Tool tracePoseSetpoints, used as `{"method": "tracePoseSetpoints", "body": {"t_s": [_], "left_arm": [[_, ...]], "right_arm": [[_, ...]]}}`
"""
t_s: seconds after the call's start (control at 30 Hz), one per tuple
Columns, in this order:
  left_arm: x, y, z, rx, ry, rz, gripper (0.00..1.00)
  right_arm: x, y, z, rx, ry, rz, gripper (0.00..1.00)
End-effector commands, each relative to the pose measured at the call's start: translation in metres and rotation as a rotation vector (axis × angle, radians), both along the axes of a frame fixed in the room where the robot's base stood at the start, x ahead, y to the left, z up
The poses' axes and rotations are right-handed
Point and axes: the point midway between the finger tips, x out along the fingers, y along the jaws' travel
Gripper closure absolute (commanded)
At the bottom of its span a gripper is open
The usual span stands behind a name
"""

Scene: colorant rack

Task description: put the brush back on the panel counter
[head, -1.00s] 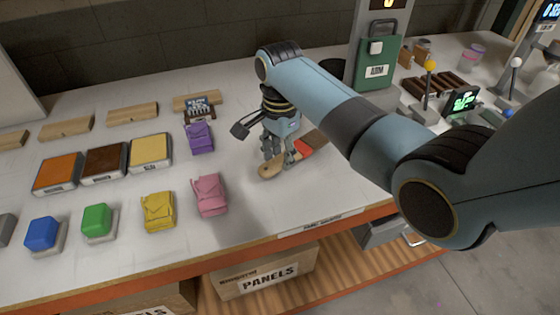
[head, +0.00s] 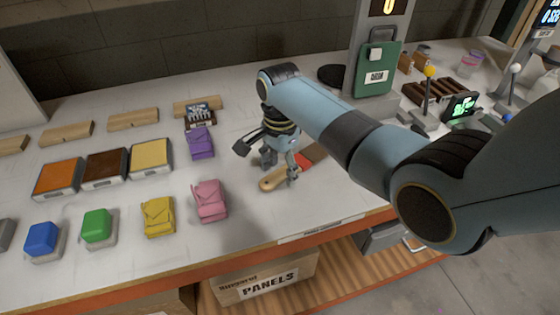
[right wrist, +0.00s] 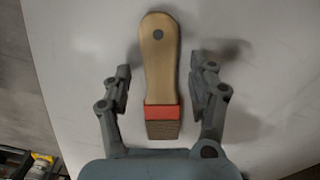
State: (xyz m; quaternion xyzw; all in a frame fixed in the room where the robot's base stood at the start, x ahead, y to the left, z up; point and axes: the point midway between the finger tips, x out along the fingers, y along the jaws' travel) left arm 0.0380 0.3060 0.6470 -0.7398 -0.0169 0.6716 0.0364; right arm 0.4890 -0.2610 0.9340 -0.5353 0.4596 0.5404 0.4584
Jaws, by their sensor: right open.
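The brush (head: 276,181) lies on the panel counter (head: 250,225), with a wooden handle, a red band and brown bristles. In the right wrist view the brush (right wrist: 158,70) lies between the two open fingers, with its handle pointing away and its bristles toward the palm. My right gripper (head: 281,168) is over the brush in the head view, and its arm hides part of the counter behind. In the right wrist view the right gripper (right wrist: 160,88) is open, with a gap on each side of the brush. My left gripper is not in view.
A pink pouch (head: 210,200) and a purple pouch (head: 200,143) lie left of the brush. Orange, brown and yellow panels (head: 151,155) sit farther left. A green case (head: 378,70) stands behind my arm. The counter's front edge is close; a panels box (head: 265,278) is below.

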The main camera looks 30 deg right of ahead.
Motion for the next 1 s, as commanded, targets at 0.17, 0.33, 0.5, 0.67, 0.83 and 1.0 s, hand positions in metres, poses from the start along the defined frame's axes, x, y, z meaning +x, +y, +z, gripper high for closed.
{"method": "tracePoseSetpoints", "body": {"t_s": [0.17,0.33,0.5,0.67,0.83,1.0], "left_arm": [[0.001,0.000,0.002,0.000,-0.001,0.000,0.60],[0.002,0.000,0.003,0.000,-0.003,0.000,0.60],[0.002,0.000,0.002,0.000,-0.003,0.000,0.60],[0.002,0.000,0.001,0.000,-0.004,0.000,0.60],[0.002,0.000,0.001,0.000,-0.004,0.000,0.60],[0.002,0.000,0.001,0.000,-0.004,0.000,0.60]], "right_arm": [[0.001,0.000,0.023,0.000,-0.004,0.000,0.41],[0.002,0.000,0.062,0.000,-0.006,0.000,0.41],[0.002,-0.001,0.096,0.000,-0.004,0.000,0.41],[0.002,-0.001,0.115,-0.001,-0.002,0.000,0.41],[0.001,-0.001,0.121,0.000,0.001,0.000,0.41],[0.001,-0.001,0.121,0.000,0.000,0.000,0.41]]}}
